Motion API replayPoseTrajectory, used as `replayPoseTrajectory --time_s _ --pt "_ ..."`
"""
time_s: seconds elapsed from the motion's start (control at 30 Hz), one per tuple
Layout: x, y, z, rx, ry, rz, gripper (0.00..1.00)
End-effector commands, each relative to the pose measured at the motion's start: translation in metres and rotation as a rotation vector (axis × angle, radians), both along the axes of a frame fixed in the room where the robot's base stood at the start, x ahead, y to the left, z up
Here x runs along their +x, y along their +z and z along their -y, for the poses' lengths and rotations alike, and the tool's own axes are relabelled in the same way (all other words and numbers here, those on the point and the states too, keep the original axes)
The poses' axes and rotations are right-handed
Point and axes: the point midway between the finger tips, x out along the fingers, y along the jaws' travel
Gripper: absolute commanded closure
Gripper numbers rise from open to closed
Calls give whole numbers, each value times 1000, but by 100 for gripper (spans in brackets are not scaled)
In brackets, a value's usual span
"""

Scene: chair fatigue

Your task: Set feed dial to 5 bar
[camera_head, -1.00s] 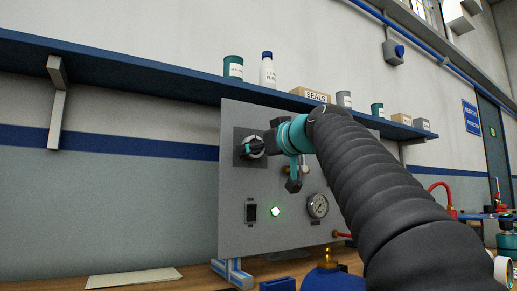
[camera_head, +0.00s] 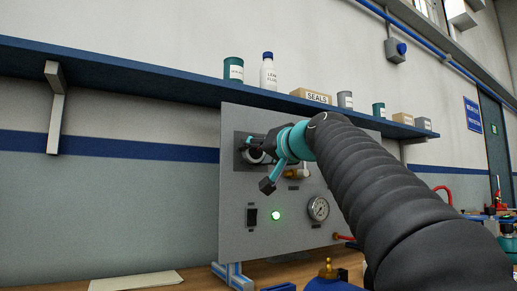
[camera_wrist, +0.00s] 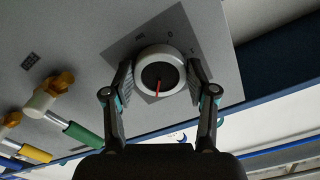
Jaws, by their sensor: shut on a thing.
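The feed dial (camera_wrist: 160,72) is a round knob with a white rim, dark face and red pointer line on a dark square plate (camera_wrist: 122,46) in the wrist view. The pointer points down in that view; the scale marks are too small to read. My gripper (camera_wrist: 161,82) has one finger on each side of the dial and is shut on it. In the head view my gripper (camera_head: 250,148) is at the panel's upper left and mostly hides the dial (camera_head: 255,156).
The grey panel (camera_head: 235,190) carries a gauge (camera_head: 318,208), a lit green lamp (camera_head: 276,215), a black switch (camera_head: 252,216) and a brass fitting (camera_head: 292,174). A blue shelf (camera_head: 130,80) with bottles and boxes runs above. Coloured valves (camera_wrist: 42,98) show left in the wrist view.

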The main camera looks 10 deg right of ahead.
Motion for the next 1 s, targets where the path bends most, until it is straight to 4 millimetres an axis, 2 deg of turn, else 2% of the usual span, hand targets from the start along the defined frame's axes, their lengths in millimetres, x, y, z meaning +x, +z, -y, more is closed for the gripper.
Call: replayPoseTrajectory --time_s 0.6,1.0 --pt "0 4 -2 545 0 -179 78" --pt "-1 3 -2 775 0 -253 78"
